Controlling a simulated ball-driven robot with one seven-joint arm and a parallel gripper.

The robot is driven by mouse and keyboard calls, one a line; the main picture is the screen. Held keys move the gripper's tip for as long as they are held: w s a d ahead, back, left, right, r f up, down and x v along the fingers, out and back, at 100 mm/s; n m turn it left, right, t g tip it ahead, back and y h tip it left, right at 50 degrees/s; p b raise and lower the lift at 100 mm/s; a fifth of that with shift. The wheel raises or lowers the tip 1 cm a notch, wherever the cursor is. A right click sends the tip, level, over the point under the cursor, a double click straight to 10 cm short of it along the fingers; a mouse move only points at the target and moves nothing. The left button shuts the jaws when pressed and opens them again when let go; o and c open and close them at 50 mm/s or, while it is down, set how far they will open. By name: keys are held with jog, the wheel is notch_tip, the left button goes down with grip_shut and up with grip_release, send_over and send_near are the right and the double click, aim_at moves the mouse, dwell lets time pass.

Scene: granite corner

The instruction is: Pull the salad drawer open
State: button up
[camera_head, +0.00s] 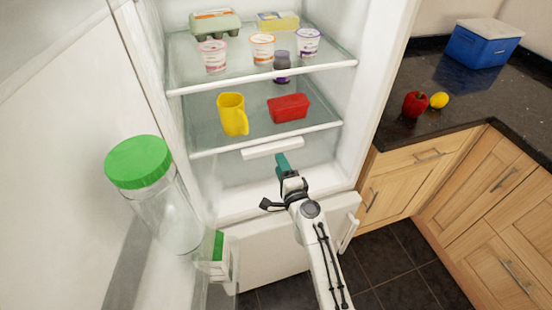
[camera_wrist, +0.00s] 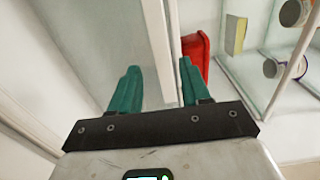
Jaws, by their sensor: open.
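The salad drawer (camera_head: 240,172) sits under the lowest glass shelf of the open fridge and looks shut. Its front is pale and see-through, with a white bar handle (camera_head: 272,148) along its top. My gripper (camera_head: 282,160) is open and empty, with teal fingers just below and in front of the handle's right half. In the wrist view the handle (camera_wrist: 154,30) runs between the two fingertips (camera_wrist: 157,78), and the drawer front (camera_wrist: 85,35) lies to its left. I cannot tell whether the fingers touch the handle.
Several pots and an egg box (camera_head: 214,23) stand higher. The fridge door at left carries a green-lidded jar (camera_head: 160,205) and a carton (camera_head: 213,258). Wooden cabinets (camera_head: 405,180) flank the right.

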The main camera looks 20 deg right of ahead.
aim_at(275, 152)
jog(key=shift+w+b, duration=0.6)
jog(key=shift+w, duration=1.8)
jog(key=shift+c, duration=0.5)
jog(key=c, duration=0.7)
jog(key=shift+s+f, duration=0.1)
grip_shut()
jog(key=shift+f, duration=0.1)
